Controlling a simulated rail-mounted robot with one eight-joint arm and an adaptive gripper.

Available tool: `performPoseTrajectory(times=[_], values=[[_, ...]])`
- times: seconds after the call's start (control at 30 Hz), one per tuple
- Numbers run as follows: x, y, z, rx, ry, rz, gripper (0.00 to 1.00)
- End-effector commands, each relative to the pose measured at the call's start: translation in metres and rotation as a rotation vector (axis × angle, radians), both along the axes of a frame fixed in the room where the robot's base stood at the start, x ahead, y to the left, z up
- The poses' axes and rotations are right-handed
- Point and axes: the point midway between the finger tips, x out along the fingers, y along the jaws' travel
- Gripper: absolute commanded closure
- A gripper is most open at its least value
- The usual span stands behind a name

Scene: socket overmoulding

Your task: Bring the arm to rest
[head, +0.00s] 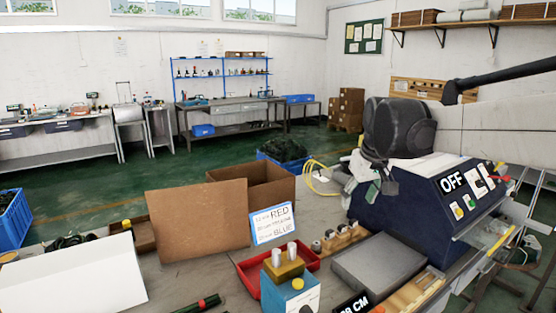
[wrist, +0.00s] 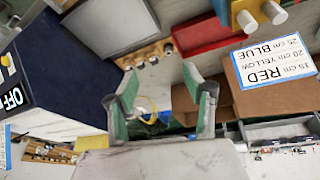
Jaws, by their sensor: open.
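My gripper (wrist: 162,92) shows in the wrist view with its two green-padded fingers spread apart and nothing between them. In the head view my gripper (head: 366,187) hangs below a dark grey arm joint, just left of the blue machine with the "OFF" sign, above the bench. Its fingers are small there and partly blend with the machine behind. The arm reaches in from the right edge.
The blue machine (head: 432,205) stands close to my gripper. A cardboard box (head: 268,186), a label card (head: 272,224), a red tray (head: 250,279) and a grey block (head: 380,266) are on the bench. Yellow cables (head: 316,178) lie behind.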

Motion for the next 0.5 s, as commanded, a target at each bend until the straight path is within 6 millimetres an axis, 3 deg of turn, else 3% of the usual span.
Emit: performPoseTrajectory(times=[0.03, 0.27, 0.5], values=[[-0.018, 0.0, 0.001, 0.003, -0.01, -0.011, 0.54], [-0.086, 0.001, -0.001, 0.021, -0.068, -0.072, 0.54], [-0.156, 0.002, -0.018, 0.044, -0.128, -0.134, 0.54]])
